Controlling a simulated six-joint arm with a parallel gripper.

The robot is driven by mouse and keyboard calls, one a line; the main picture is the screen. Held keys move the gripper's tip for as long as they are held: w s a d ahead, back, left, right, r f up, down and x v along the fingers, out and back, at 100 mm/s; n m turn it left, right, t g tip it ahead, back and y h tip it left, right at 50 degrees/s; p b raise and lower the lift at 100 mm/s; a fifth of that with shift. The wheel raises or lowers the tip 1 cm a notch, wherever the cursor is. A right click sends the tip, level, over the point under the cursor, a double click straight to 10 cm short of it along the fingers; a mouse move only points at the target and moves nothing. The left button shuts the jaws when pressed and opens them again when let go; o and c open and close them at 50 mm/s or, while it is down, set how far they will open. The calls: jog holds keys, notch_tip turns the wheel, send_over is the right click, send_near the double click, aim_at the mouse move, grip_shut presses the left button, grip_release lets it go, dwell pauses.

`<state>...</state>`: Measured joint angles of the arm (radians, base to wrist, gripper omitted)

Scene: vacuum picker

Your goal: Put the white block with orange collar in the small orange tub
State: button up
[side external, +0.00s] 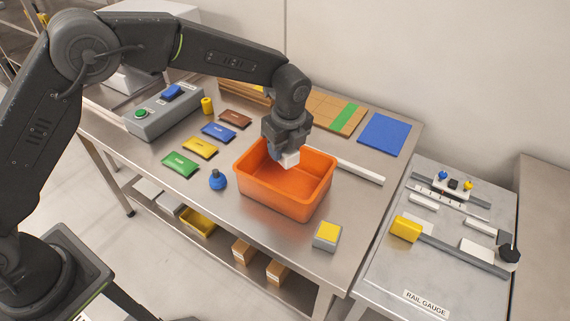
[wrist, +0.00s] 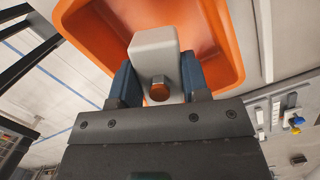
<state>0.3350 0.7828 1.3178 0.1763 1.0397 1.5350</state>
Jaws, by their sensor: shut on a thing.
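The white block (side external: 289,159) is held in my gripper (side external: 284,153) over the orange tub (side external: 286,194). In the wrist view, the white block (wrist: 154,52) sits between the two blue-grey fingers of my gripper (wrist: 158,80), which press on its sides. A round orange part with a grey stem (wrist: 159,90) shows at the block's near end, and this may be its collar. The orange tub (wrist: 222,62) lies behind the block in the wrist view. In the side view the block is at about the height of the tub's rim or above; the exact height is unclear.
A blue knob-like object (side external: 217,180) stands left of the tub, and a grey block with yellow top (side external: 327,235) stands right in front of it. Coloured packets (side external: 200,147) lie to the left. A white bar (side external: 347,171) lies behind the tub. A rail gauge table (side external: 440,240) stands at the right.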

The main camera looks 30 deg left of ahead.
aim_at(284, 185)
jog(key=f, duration=0.9)
jog(key=shift+d+f, duration=0.2)
jog(key=shift+f, duration=0.2)
jog(key=shift+f, duration=0.1)
jog(key=o, duration=1)
jog(key=shift+c, duration=0.2)
